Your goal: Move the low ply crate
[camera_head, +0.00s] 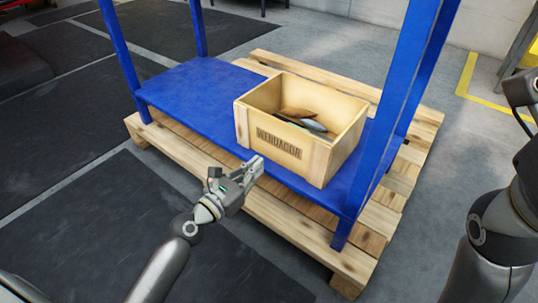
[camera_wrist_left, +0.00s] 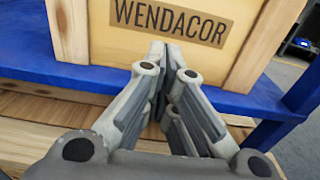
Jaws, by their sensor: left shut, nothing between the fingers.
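The low ply crate (camera_head: 319,158) stands on the blue lower shelf of a frame. It is pale wood with an open top and the word WENDACOR on its front side. Several dark and brown items lie in it. The crate's printed side also fills the top of the left wrist view (camera_wrist_left: 240,50). My left gripper (camera_head: 258,163) is shut and empty, low at the crate's front side; I cannot tell if its tips touch the wood. It also shows in the left wrist view (camera_wrist_left: 158,50). My right gripper is not in view; only part of my right arm shows at the right edge.
The blue shelf (camera_head: 190,95) has free room left of the crate. Blue upright posts (camera_head: 398,95) rise at the shelf's corners, one close right of the crate. A wooden pallet (camera_head: 290,228) lies beneath. Dark mats (camera_head: 90,230) cover the floor at left.

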